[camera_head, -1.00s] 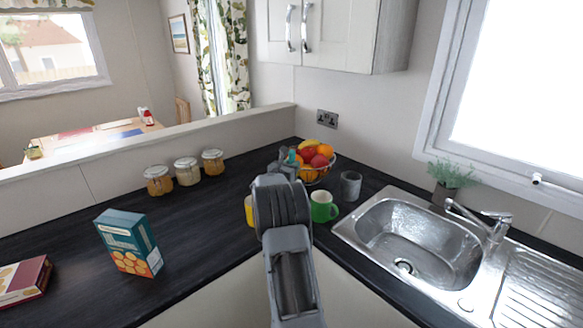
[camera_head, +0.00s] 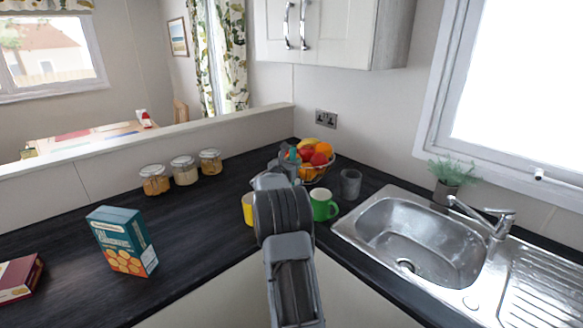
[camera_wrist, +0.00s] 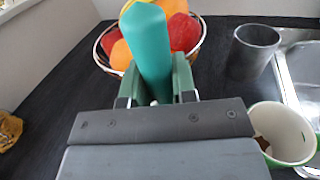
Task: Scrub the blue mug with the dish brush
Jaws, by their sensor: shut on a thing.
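My gripper (camera_head: 286,168) is over the far part of the counter, just in front of the fruit bowl. In the wrist view its fingers (camera_wrist: 156,88) are shut on a teal rounded rod, which looks like the handle of the dish brush (camera_wrist: 148,48). The rod's teal top also shows in the head view (camera_head: 292,155). The brush's bristles are hidden. I see no blue mug in either view; my arm covers part of the counter. A green mug (camera_head: 323,204) stands right of my arm, and a yellow mug (camera_head: 248,208) is partly hidden at its left.
The fruit bowl (camera_head: 325,172) is close beyond my gripper. Several jars (camera_head: 184,171) line the back edge. A teal box (camera_head: 122,242) stands left; counter between is clear.

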